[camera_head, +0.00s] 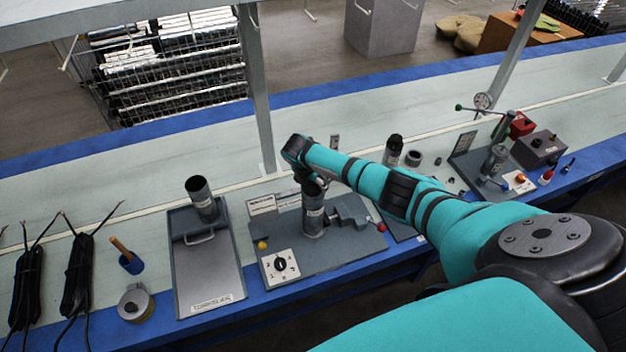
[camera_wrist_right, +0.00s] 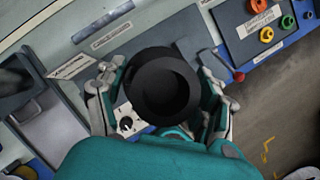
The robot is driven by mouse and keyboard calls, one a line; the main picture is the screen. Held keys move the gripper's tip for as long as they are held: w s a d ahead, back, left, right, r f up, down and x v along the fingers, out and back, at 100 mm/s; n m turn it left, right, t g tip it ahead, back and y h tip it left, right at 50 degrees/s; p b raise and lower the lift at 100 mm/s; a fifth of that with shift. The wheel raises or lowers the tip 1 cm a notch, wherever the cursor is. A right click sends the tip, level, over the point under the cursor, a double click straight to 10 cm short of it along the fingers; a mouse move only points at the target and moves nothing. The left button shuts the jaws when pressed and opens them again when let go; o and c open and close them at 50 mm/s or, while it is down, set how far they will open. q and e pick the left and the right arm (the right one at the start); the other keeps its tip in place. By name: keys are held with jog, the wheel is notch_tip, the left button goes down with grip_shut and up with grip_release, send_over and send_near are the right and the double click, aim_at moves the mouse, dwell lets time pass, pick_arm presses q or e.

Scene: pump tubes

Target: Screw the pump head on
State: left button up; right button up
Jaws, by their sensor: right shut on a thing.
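My right gripper (camera_head: 313,187) is above the fixture plate (camera_head: 345,258) in the middle of the bench, at the top of an upright grey pump tube (camera_head: 314,221). In the right wrist view my gripper (camera_wrist_right: 163,100) has its fingers on either side of a dark round pump head (camera_wrist_right: 165,88) and is shut on it. The pump head sits at the tube's top in the head view, mostly hidden by my wrist. I cannot tell whether its thread is engaged. A clamp (camera_head: 350,217) with a red-tipped handle stands beside the tube. My left gripper is not in view.
A second tube (camera_head: 201,199) stands on a grey plate (camera_head: 180,235) to the left. A dark-topped tube (camera_head: 393,150) and a ring (camera_head: 413,158) are behind my right forearm. A gauge station (camera_head: 482,102) is at the right. Cable bundles (camera_head: 78,273) lie far left.

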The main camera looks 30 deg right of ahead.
jog(key=shift+w+a+f+m+g+b, duration=0.1)
jog(key=shift+m+g+b, duration=0.45)
jog(key=shift+m, duration=1.05)
jog(key=shift+f+m+g+b, duration=0.1)
jog(key=shift+m+g+b, duration=0.35)
jog(key=shift+m+b, duration=0.5)
jog(key=shift+m+g+h, duration=0.3)
jog(key=shift+m, duration=0.55)
jog(key=shift+r, duration=0.25)
jog(key=o, duration=1)
